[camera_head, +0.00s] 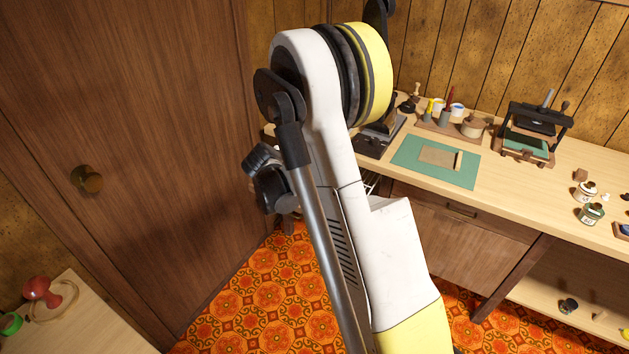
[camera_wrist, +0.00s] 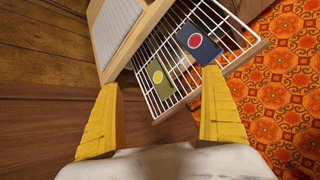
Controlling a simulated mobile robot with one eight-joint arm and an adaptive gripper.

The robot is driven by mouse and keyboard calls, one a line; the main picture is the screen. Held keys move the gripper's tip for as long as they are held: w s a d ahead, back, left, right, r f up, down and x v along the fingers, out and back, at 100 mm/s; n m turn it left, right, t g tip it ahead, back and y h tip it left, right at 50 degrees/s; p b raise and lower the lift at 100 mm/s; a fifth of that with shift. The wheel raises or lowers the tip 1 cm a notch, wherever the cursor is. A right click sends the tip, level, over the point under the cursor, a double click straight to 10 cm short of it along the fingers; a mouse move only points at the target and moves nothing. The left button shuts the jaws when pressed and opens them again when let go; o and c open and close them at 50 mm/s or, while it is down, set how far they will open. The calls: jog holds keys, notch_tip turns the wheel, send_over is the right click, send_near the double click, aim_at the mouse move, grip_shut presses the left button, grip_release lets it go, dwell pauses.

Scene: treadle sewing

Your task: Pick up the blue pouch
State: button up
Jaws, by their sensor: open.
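The blue pouch (camera_wrist: 197,44) is dark blue with a red oval on it. It lies on a white wire rack (camera_wrist: 170,99) in the upper right of the wrist view. My gripper (camera_wrist: 162,112) is open and empty, with yellow fingers set wide apart. The right finger's tip is near the pouch in the picture, but the pouch appears to lie beyond it, apart from the fingers. In the head view my arm hides the gripper and the pouch is not visible.
An olive pouch (camera_wrist: 157,76) with a yellow dot lies on the same rack. A light wooden frame borders the rack. The workbench (camera_head: 490,180) carries a green mat (camera_head: 405,157) and a press (camera_head: 532,130). A wooden door (camera_head: 130,130) stands at left.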

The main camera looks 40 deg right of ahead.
jog(key=d+f+n+h, duration=0.1)
jog(key=d+f+n, duration=0.1)
jog(key=f, duration=0.3)
jog(key=d+f+n+h, duration=0.1)
jog(key=d+f+n, duration=0.1)
jog(key=f, duration=0.4)
jog(key=s+d+f+n+h, duration=0.1)
jog(key=d+f+n, duration=0.1)
jog(key=d+f, duration=0.2)
jog(key=shift+s+d+f+g, duration=0.15)
jog(key=shift+f+g, duration=0.25)
jog(key=shift+f, duration=0.4)
jog(key=shift+d+f+n+p, duration=0.25)
jog(key=shift+d+n+p, duration=0.05)
jog(key=x, duration=0.5)
jog(key=shift+f, duration=0.1)
jog(key=b+x, duration=0.2)
jog(key=x, duration=0.1)
jog(key=b+x, duration=0.1)
jog(key=x, duration=0.1)
jog(key=shift+s+f, duration=0.25)
jog(key=shift+f, duration=0.05)
jog(key=shift+w+d, duration=0.1)
jog(key=shift+d, duration=0.1)
jog(key=shift+r, duration=0.1)
jog(key=c, duration=1.3)
